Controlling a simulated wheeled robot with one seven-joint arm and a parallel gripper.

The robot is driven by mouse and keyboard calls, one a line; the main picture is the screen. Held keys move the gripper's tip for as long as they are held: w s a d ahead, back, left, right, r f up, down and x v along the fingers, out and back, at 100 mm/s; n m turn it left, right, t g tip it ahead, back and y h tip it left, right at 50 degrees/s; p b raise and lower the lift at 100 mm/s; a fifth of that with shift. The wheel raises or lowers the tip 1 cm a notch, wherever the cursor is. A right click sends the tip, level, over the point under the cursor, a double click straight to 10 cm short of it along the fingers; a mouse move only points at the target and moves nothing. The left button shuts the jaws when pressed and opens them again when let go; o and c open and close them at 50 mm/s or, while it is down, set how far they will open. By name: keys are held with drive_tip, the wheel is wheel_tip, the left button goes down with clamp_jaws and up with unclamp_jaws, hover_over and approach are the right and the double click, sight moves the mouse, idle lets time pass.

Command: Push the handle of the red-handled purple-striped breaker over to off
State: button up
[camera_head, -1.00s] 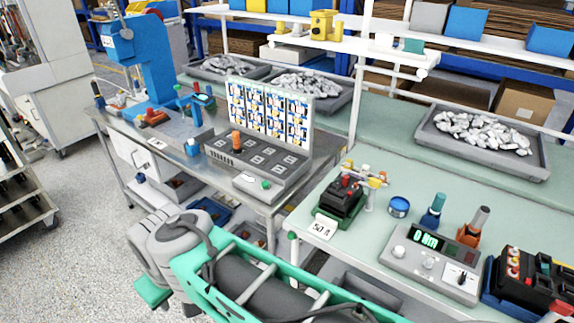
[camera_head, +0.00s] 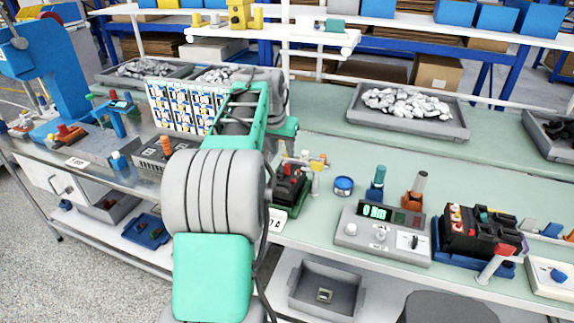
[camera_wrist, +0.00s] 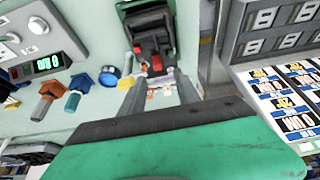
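A black breaker with red parts (camera_wrist: 152,38) sits in a green holder at the top middle of the wrist view. In the head view this breaker (camera_head: 289,188) stands near the left end of the pale green bench, partly hidden by my arm. No purple stripe can be made out on it. My gripper (camera_wrist: 160,82) has its two grey fingers spread with a gap between them, just short of the breaker in the picture. Contact is not visible. In the head view my gripper is mostly hidden behind my arm. Another black breaker unit with red parts (camera_head: 478,232) sits in a blue tray at right.
A small post with yellow and white parts (camera_head: 317,180) stands right beside the breaker. A meter box (camera_head: 383,234), a blue tape roll (camera_head: 343,186) and blue and orange tools stand to the right. A label board (camera_head: 180,108) stands at left.

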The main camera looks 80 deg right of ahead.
sight(288, 165)
drive_tip(key=x, duration=0.5)
drive_tip(key=p+x, duration=0.1)
drive_tip(key=x, duration=0.1)
drive_tip(key=shift+s+d+f, duration=0.3)
drive_tip(key=shift+d, duration=0.05)
drive_tip(key=shift+c, duration=0.6)
clamp_jaws()
